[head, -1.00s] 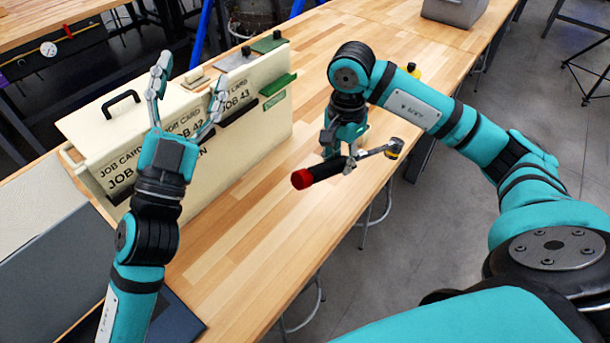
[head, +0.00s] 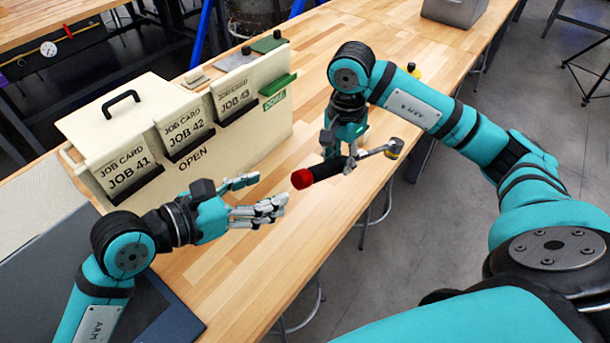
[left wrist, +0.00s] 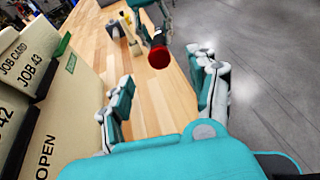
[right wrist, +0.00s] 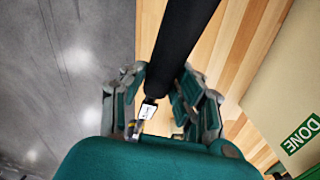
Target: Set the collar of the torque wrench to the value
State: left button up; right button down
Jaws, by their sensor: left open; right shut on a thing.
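The torque wrench has a black handle (head: 328,169), a red end (head: 302,179) and a metal head (head: 394,148). My right gripper (head: 347,160) is shut on the wrench and holds it above the bench, roughly level. In the right wrist view the black handle (right wrist: 178,45) runs between the fingers. My left gripper (head: 268,198) is open and empty, its fingers pointing at the red end with a small gap. In the left wrist view the red end (left wrist: 159,57) shows ahead of the open fingers. The value on the collar is not readable.
A cream job-card box (head: 200,160) stands on the wooden bench (head: 240,270), with cards for JOB 41, JOB 42 and JOB 43, an OPEN label and a green DONE slot (head: 278,88). A grey box (head: 455,10) stands at the far end. The bench's right edge drops to the floor.

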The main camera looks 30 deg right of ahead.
aim_at(298, 181)
pick_arm(q)
jog(key=shift+f+x, duration=0.1)
jog(key=shift+x, duration=1.9)
jog(key=shift+f+x, duration=0.15)
jog(key=shift+x, duration=1.85)
jog(key=shift+w+a, duration=0.1)
jog(key=shift+c, duration=0.4)
grip_shut()
jog(key=shift+o, duration=1.5)
grip_release()
